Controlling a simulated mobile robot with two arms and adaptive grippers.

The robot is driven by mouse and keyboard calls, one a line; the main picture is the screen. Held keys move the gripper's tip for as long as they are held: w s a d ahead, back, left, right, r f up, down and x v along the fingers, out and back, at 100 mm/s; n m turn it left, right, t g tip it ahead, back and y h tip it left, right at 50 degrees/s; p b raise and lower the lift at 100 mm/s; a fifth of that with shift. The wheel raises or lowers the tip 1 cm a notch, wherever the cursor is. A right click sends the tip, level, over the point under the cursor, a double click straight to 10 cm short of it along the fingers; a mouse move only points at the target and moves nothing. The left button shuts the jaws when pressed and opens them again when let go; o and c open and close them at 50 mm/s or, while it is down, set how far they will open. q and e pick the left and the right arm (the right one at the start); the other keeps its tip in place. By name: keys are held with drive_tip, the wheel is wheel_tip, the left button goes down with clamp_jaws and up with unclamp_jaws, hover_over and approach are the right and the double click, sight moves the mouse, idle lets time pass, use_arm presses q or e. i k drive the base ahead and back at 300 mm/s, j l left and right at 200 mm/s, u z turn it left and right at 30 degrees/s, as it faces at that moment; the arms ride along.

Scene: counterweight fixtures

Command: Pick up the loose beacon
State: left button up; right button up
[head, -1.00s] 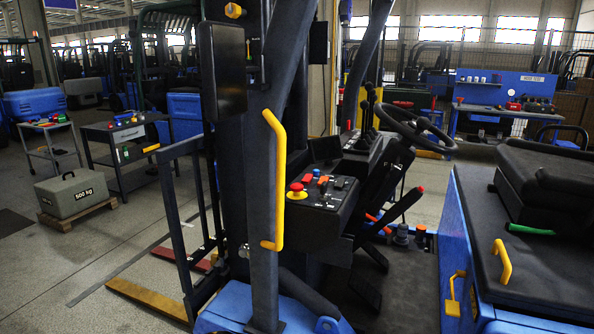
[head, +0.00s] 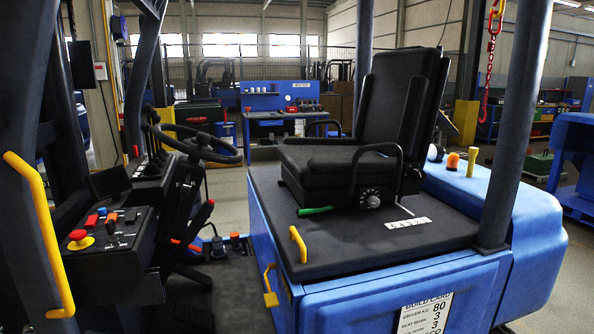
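Neither of my grippers is in view.
The forklift's black seat (head: 350,160), dark deck (head: 380,240) and an upright post (head: 525,110) stand near the orange dome. The steering wheel (head: 200,145) and control panel (head: 110,232) are at left. A blue workbench (head: 275,115) is behind. Grey floor shows at right.

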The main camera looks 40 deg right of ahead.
sight(453, 158)
drive_tip(key=z, duration=2.2)
drive_tip(key=i+l+u, duration=0.1)
drive_tip(key=u, duration=0.35)
drive_tip(key=l+u, duration=0.15)
drive_tip(key=u, duration=0.3)
drive_tip(key=i+l+u, duration=0.1)
drive_tip(key=u, duration=0.35)
drive_tip(key=l+u, duration=0.2)
drive_tip(key=l, duration=0.35)
drive_tip(key=l+u, duration=0.2)
drive_tip(key=l, duration=0.4)
drive_tip(key=l+u, duration=0.2)
drive_tip(key=l, duration=0.35)
drive_tip(key=l+u, duration=0.2)
drive_tip(key=l, duration=0.35)
drive_tip(key=k+l+u, duration=0.2)
drive_tip(key=l, duration=0.3)
